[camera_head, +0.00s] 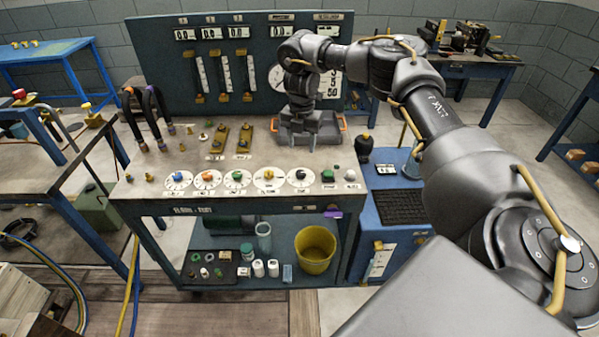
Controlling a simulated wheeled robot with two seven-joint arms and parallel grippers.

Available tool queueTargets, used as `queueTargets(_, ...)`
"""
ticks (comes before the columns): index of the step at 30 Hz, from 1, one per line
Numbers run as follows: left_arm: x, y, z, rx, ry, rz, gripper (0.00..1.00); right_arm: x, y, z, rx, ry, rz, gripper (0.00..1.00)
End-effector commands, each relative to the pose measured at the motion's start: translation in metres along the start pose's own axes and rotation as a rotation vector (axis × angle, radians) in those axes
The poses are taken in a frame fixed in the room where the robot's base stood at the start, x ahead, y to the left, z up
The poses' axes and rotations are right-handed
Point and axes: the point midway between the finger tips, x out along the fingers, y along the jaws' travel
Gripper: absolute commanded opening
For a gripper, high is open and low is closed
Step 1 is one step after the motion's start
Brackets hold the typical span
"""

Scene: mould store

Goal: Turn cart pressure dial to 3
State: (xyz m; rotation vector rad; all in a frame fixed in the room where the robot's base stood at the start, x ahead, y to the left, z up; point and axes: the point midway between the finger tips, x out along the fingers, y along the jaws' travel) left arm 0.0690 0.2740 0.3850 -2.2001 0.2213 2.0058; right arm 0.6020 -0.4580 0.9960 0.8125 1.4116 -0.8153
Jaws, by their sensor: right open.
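The cart (150,196) has a row of several round white dials with coloured knobs along its front top edge. They are a blue dial (178,180), an orange dial (207,179), a green dial (236,179), a yellow dial (269,176) and a dark dial (300,176). Their labels and scale numbers are too small to read, so I cannot tell which is pressure or where it points. My right gripper (298,146) points down over the right rear of the cart top, open and empty, behind the dark and yellow dials and apart from them. My left gripper is out of view.
Brass valve blocks (218,140) and dark bent hoses (157,118) stand further left. A gauge panel (150,50) rises behind. A yellow bucket (316,250) sits on the lower shelf. A blue table stands left.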

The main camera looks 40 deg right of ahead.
Motion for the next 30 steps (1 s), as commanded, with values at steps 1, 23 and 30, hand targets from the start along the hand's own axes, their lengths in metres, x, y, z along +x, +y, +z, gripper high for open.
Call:
queueTargets(1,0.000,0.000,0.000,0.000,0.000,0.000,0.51,0.001,0.000,0.000,0.000,0.000,-0.001,0.51)
queueTargets(23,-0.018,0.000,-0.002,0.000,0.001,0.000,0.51,0.102,0.000,-0.001,-0.002,0.002,-0.001,0.51)
queueTargets(30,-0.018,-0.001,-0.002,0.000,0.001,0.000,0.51,0.109,0.001,-0.001,-0.002,0.002,0.001,0.51)
